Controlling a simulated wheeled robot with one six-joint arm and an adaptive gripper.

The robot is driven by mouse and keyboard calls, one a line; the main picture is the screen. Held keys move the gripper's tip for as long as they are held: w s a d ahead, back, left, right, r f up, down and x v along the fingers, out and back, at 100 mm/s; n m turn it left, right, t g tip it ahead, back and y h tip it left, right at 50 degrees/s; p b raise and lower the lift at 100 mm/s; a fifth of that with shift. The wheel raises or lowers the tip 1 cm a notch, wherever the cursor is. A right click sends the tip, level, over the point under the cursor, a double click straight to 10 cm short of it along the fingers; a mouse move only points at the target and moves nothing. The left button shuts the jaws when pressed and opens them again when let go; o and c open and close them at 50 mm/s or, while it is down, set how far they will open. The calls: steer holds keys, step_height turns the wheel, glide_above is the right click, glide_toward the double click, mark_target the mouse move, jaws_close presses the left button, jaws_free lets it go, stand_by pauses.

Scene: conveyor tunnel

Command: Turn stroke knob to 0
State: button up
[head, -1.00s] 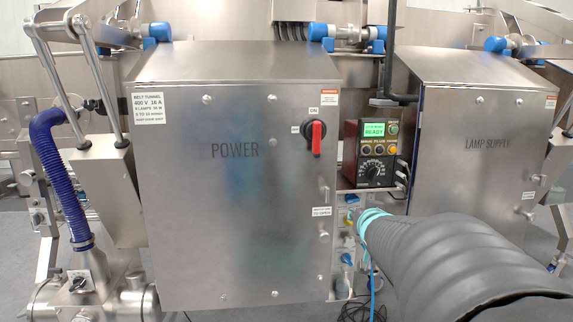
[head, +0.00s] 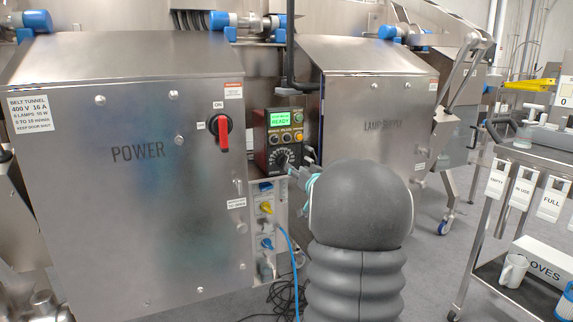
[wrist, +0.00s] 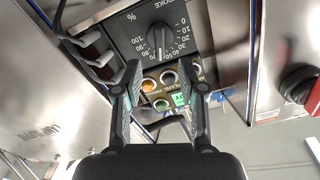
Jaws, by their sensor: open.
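The stroke knob (wrist: 159,43) is a black dial knob on a dark panel with a white percent scale from 0 to 100. In the wrist view its pointer side seems to face the middle of the scale, near 40 to 50; the exact mark is unclear. It also shows on the small control box in the head view (head: 280,157). My gripper (wrist: 160,72) is open, with its two fingers spread on either side below the knob in the wrist view, apart from it. In the head view my gripper (head: 300,180) is just below right of the box, partly hidden by my arm.
The control box has a lit green READY display (head: 281,118) and several buttons. The POWER cabinet (head: 130,190), with a red switch (head: 223,134), stands left; the LAMP SUPPLY cabinet (head: 385,100) stands right. A blue cable (head: 291,255) hangs below. A cart (head: 520,160) stands far right.

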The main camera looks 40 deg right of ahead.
mark_target(284, 162)
steer(key=x, duration=0.7)
steer(key=shift+w, duration=0.2)
jaws_close()
